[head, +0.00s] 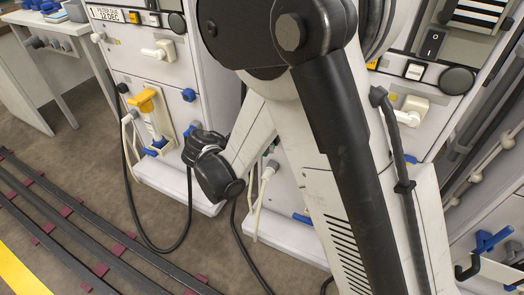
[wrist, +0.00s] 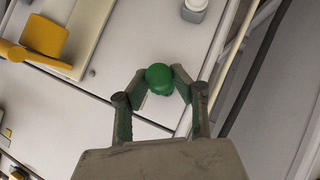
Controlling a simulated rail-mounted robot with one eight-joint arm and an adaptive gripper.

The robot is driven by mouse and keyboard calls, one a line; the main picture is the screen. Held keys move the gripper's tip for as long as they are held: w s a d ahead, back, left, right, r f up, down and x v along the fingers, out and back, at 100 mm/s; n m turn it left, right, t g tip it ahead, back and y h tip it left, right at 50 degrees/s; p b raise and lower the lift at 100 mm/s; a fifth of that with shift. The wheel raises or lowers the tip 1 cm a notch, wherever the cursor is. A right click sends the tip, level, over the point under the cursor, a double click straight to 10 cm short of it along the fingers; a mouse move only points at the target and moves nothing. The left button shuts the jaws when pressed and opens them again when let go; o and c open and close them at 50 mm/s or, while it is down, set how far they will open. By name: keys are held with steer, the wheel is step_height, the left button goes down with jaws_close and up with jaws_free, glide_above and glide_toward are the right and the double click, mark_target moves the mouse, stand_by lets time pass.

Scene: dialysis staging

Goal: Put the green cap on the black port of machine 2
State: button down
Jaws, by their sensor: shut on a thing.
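The green cap (wrist: 159,75) is held between the two fingertips of my gripper (wrist: 160,82) in the wrist view. A pale machine front or ledge lies beyond it, and I cannot tell the gap. In the head view the cap cannot be made out; my arm covers the middle. A pale machine (head: 150,110) stands left of my arm and another (head: 425,120) right of it.
A yellow clamp (head: 145,100) sits on the left machine and shows in the wrist view (wrist: 45,36). Blue knobs (head: 188,95) and white connectors (head: 160,50) stick out. A black hose (head: 135,205) loops to the floor. Dark rails (head: 70,215) run along the lower left.

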steer(key=shift+w+d, duration=0.5)
steer(key=shift+w, duration=0.35)
steer(key=c, duration=1.4)
jaws_free()
steer(key=shift+o, duration=0.2)
steer(key=shift+a, duration=0.1)
steer(key=v, duration=1.2)
